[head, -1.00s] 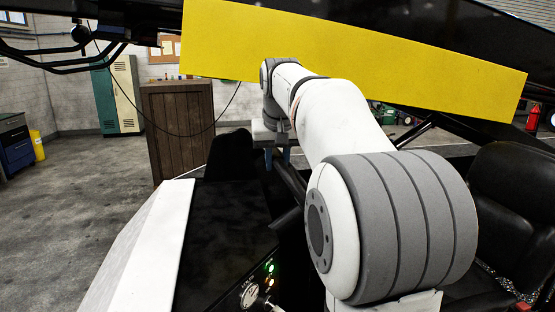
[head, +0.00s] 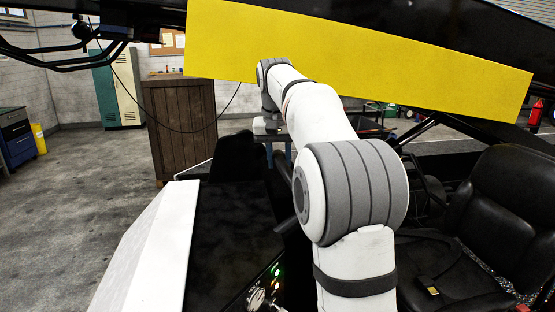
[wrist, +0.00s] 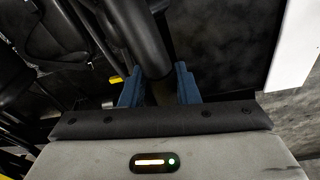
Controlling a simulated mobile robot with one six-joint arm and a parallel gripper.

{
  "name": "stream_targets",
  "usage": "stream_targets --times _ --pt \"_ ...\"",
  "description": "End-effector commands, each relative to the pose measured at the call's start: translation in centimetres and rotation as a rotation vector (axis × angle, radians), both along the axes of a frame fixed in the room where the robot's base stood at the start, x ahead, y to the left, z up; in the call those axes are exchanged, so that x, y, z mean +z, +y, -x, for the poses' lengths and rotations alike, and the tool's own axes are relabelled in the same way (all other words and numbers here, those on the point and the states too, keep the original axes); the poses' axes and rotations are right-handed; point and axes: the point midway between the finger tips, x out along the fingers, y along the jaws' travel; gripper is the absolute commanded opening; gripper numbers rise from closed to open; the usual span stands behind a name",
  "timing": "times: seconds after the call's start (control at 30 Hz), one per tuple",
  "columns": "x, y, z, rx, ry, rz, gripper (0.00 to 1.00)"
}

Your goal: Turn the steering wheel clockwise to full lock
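In the head view no full wheel rim is clear; my arm hides much of that area.
A wide yellow panel (head: 350,55) hangs above my arm. A black seat (head: 510,200) is at right. The console (head: 225,240) with a gauge and lit lamps is at lower middle. A wooden cabinet (head: 180,130) stands behind. Open floor (head: 85,190) lies to the left.

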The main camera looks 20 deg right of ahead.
Motion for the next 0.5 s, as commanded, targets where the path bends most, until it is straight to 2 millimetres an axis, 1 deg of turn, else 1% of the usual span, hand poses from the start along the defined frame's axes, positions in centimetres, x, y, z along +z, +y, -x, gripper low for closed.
stream_targets --times 0.03,0.2,0.4,0.5 --pt "-0.04 0.05 0.0 0.001 0.001 0.0 0.33" --pt "-0.1 0.15 0.02 0.004 0.004 -0.001 0.45" --pt "-0.11 0.22 0.04 0.005 0.005 -0.002 0.45" --pt "0.34 0.26 0.05 0.005 0.003 -0.001 0.45"
